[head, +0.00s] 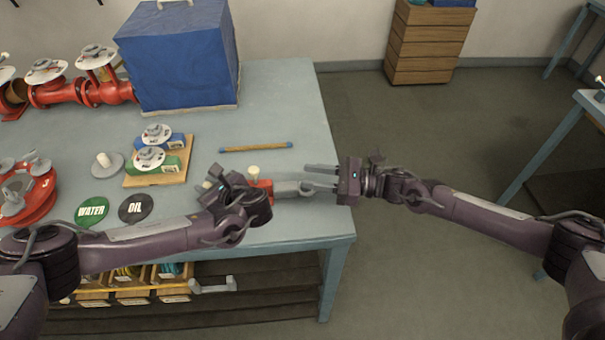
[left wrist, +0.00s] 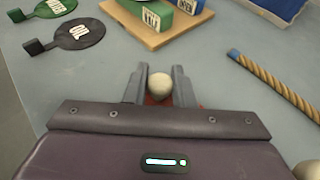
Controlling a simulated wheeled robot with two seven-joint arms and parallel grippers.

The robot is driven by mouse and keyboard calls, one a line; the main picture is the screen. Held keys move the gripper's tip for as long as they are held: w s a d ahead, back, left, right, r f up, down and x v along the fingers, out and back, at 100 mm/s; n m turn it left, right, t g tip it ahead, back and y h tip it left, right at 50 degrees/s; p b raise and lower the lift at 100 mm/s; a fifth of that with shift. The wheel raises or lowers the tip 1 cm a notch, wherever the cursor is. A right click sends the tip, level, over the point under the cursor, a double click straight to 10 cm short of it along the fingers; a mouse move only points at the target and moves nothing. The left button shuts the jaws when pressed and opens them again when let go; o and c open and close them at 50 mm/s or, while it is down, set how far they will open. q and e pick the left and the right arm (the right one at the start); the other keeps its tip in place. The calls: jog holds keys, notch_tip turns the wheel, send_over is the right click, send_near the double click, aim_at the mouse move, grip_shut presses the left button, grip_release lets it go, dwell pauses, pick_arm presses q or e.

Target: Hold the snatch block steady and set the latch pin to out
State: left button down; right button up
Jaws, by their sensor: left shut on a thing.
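The snatch block (head: 265,185) is a red piece near the table's right front, partly hidden by my left gripper. A cream knob (head: 253,171) stands up from it and a grey tongue (head: 288,189) points right. My left gripper (head: 211,184) is shut on it at its left end; in the left wrist view, the fingers (left wrist: 160,90) flank a cream knob (left wrist: 160,86) with red below. My right gripper (head: 306,178) is open, its fingers pointing left near the tongue's end; whether they touch it is unclear. I cannot tell which part is the latch pin.
A blue-and-tan rod (head: 256,148) lies behind the block. A wooden board (head: 174,177) with blue and green valve pieces stands to the left, beside the WATER (head: 91,211) and OIL (head: 136,208) tags. A blue covered box (head: 180,60) stands at the back. The table's right edge is close.

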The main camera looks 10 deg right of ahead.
dwell(0.3)
pick_arm(q)
jog(key=c, duration=1.1)
grip_release()
jog(key=shift+c, duration=0.2)
jog(key=shift+d, duration=0.1)
